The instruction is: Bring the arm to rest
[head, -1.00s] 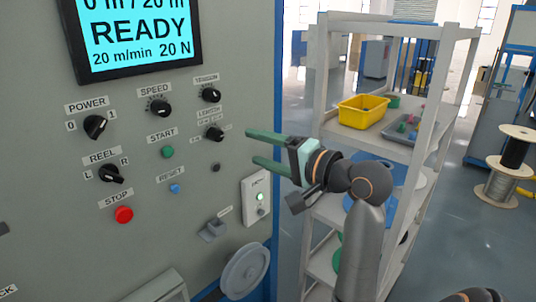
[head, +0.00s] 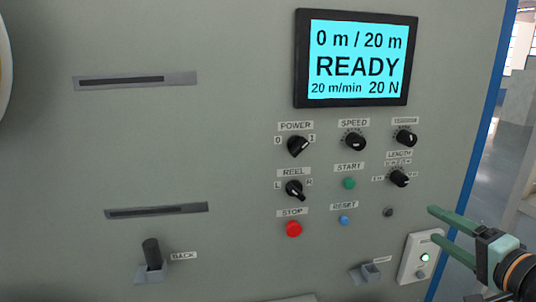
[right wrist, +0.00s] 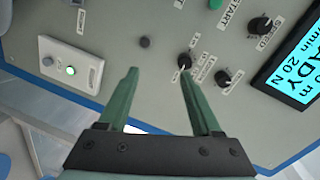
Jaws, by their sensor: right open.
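My right gripper (head: 434,224) is at the lower right of the head view, its two green fingers spread and pointing left toward the grey control panel (head: 240,150). In the right wrist view the gripper (right wrist: 160,80) is open with nothing between its fingers. The panel's length knob (right wrist: 185,60) shows beyond the fingertips; I cannot tell how far off it is. My left gripper is not in view.
A lit screen (head: 357,60) reads READY, 0 m / 20 m. Below it are the power knob (head: 298,146), reel knob (head: 294,190), green start button (head: 349,183) and red stop button (head: 293,229). A white box (head: 419,257) with a green light is near my gripper.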

